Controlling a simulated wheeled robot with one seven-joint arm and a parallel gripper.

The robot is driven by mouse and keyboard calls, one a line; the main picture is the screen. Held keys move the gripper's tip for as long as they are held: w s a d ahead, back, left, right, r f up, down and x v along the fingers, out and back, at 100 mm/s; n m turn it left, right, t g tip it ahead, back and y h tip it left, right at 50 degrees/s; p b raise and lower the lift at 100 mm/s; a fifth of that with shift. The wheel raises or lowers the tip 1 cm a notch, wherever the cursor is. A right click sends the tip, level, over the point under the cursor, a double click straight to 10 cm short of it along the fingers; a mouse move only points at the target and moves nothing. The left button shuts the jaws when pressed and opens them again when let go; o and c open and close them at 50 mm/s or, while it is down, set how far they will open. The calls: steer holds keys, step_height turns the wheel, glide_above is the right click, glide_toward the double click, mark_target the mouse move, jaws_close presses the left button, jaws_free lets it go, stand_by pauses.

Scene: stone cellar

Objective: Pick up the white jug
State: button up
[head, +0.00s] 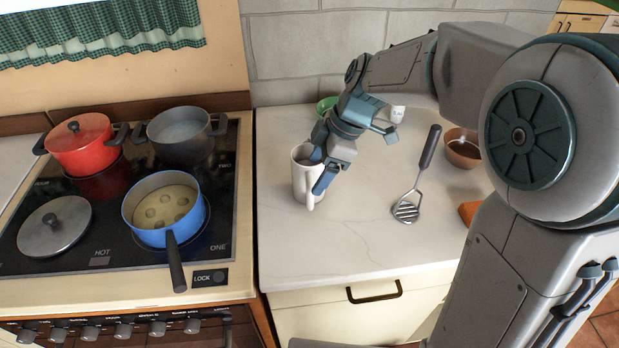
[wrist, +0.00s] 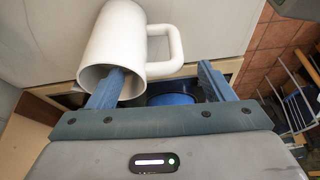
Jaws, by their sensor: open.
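The white jug (head: 301,181) stands upright on the pale worktop near the stove; its handle is on the side toward me. In the wrist view the jug (wrist: 113,42) shows its open mouth and its looped handle to the right. My gripper (head: 319,170) is open at the jug's rim. In the wrist view my gripper (wrist: 162,70) has one finger inside the jug's mouth and the other outside, beyond the handle. The jug's near wall and handle lie between the fingers. I cannot tell whether either finger touches it.
A brown bowl (head: 463,155), a green bowl (head: 323,104) and an orange item (head: 467,212) are also on the worktop (head: 345,240). A blue saucepan (head: 148,226) and other pots stand on the stove to the left.

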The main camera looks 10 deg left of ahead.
mark_target(313, 178)
steer(key=p+x, duration=0.1)
steer(key=x, duration=0.4)
steer(key=shift+s+f, duration=0.15)
steer(key=c, duration=1.5)
